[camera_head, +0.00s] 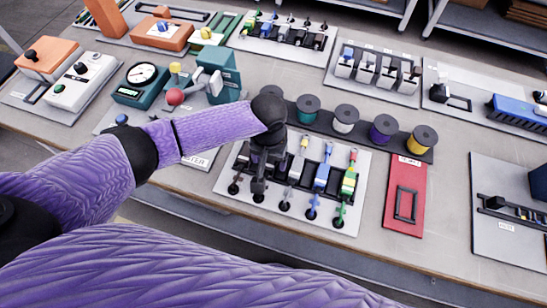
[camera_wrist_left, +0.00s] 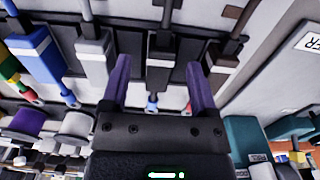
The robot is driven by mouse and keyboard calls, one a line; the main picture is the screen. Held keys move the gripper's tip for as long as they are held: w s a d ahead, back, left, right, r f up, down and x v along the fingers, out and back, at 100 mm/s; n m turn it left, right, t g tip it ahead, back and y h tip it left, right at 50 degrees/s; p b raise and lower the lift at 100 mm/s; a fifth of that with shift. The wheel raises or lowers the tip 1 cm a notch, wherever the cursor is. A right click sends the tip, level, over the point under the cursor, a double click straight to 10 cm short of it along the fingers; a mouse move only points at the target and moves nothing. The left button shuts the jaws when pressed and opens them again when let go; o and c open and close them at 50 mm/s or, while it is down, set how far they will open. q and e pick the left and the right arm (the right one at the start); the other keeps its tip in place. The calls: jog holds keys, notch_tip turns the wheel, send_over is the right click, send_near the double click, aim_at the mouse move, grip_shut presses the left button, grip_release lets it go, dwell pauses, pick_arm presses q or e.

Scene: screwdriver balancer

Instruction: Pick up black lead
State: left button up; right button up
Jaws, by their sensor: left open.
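A white panel (camera_head: 222,183) in the head view carries a row of several leads. The black lead (camera_wrist_left: 161,72) lies between the two fingers in the wrist view, with a dark, partly grey body. My left gripper (camera_head: 260,178) is over this row and hides most of the black lead in the head view. Its purple fingers (camera_wrist_left: 160,78) are open, one on each side of the lead; contact cannot be told. A white-grey lead (camera_wrist_left: 92,58) and a blue lead (camera_wrist_left: 38,55) are to the left in the wrist view. My right gripper is not in view.
A brown-marked lead (camera_wrist_left: 217,68) is just right of the fingers. Several spools, among them a green one (camera_head: 308,107), stand behind the row. A red panel (camera_head: 403,180) lies to the right. A teal device with a red ball (camera_head: 174,97) stands left of my gripper.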

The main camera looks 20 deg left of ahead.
pick_arm(q)
jog(key=shift+f, duration=0.55)
jog(key=shift+r, duration=0.15)
jog(key=shift+c, duration=0.4)
grip_shut()
